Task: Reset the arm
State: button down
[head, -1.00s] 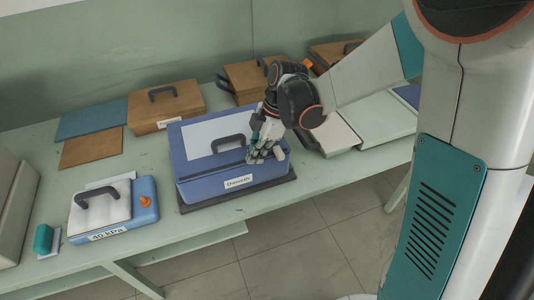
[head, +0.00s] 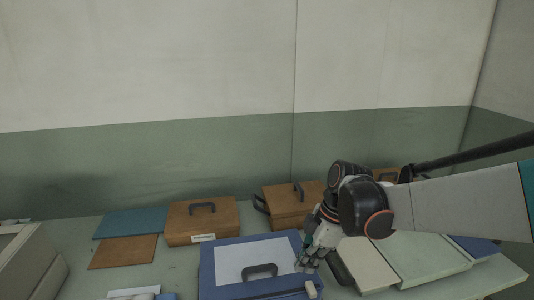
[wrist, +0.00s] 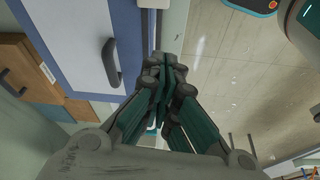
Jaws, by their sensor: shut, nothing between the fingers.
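My gripper (head: 306,265) is at the right side of the blue box (head: 215,285), and its fingers point down. The fingers are closed together with nothing between them; they also show in the wrist view (wrist: 163,80). The blue box has a white panel (head: 235,257) and a dark handle (head: 260,271) on its lid. In the wrist view the blue box (wrist: 75,30) is to the left of the fingers, with its handle (wrist: 110,62) close by. Whether the fingers touch the box I cannot tell.
A brown case (head: 180,225) and another brown case (head: 290,208) stand behind the blue box. Blue (head: 130,223) and brown (head: 120,252) flat boards lie at left. Pale flat boards (head: 420,262) lie to the right under my arm. In the wrist view, open floor (wrist: 240,60) shows at right.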

jog(key=s+d+r+m+t+h+b, duration=0.1)
jog(key=s+d+r+m+t, duration=0.1)
jog(key=s+m, duration=0.5)
jog(key=s+d+r+m+t+h, duration=0.2)
jog(key=s+d+m+t, duration=0.3)
jog(key=m, duration=0.6)
jog(key=shift+s+d+b, duration=0.4)
jog(key=shift+s+d, duration=0.75)
jog(key=shift+s, duration=0.55)
jog(key=shift+r, duration=0.1)
